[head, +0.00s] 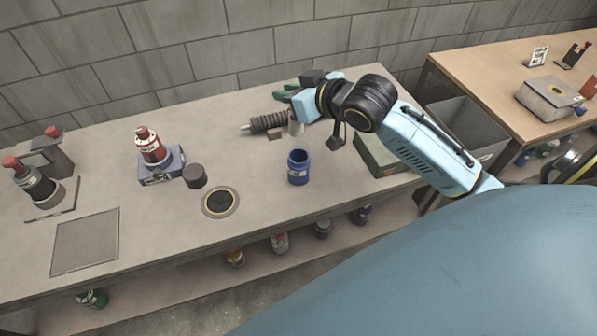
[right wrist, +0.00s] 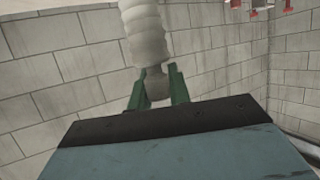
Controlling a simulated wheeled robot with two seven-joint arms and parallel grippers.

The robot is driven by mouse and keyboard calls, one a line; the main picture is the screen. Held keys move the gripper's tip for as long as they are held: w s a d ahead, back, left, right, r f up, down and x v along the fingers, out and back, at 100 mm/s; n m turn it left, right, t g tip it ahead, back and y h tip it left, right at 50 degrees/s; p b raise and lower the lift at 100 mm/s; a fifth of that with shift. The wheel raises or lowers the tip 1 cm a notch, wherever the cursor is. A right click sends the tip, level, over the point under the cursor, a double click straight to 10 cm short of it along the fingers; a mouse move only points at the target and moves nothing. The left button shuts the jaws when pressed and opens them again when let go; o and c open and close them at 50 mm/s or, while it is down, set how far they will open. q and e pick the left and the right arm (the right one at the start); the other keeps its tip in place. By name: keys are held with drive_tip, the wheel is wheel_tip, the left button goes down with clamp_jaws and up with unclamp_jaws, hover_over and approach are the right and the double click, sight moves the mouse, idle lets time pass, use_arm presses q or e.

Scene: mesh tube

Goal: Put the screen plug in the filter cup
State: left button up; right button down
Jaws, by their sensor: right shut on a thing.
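My right gripper (head: 282,93) is over the back of the bench, its green fingers towards the wall. In the right wrist view its fingers (right wrist: 158,88) are shut on the dark stem end of a pale ribbed piece, which I take as the screen plug (right wrist: 147,35). In the head view a grey-brown ribbed piece (head: 268,122) shows just below the gripper; I cannot tell if it is the same piece. A blue open-topped cup, which I take as the filter cup (head: 298,174), stands upright on the bench, nearer me and apart from the gripper. My left gripper is not in view.
A red bottle (head: 150,147) on a blue stand, a dark cylinder (head: 195,176) and a black round disc (head: 220,202) are left of the cup. A green-grey box (head: 372,152) is to its right. Bare bench lies before the cup. The wall is close behind.

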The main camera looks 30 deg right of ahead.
drive_tip(key=b, duration=0.1)
hover_over(293, 137)
drive_tip(key=w+d, duration=0.2)
drive_tip(key=w, duration=0.1)
wheel_tip(293, 137, down, 5)
wheel_tip(293, 137, down, 8)
drive_tip(key=shift+a+r+b, duration=0.1)
drive_tip(key=shift+r+b, duration=0.15)
drive_tip(key=shift+b, duration=0.35)
drive_tip(key=shift+f, duration=0.6)
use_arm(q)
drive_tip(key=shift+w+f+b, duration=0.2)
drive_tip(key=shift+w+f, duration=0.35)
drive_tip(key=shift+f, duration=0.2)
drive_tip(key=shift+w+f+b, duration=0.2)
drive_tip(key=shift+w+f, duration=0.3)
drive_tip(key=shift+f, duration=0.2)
use_arm(e)
drive_tip(key=shift+f, duration=1.85)
drive_tip(key=shift+f, duration=0.15)
drive_tip(key=c, duration=1.3)
unclamp_jaws()
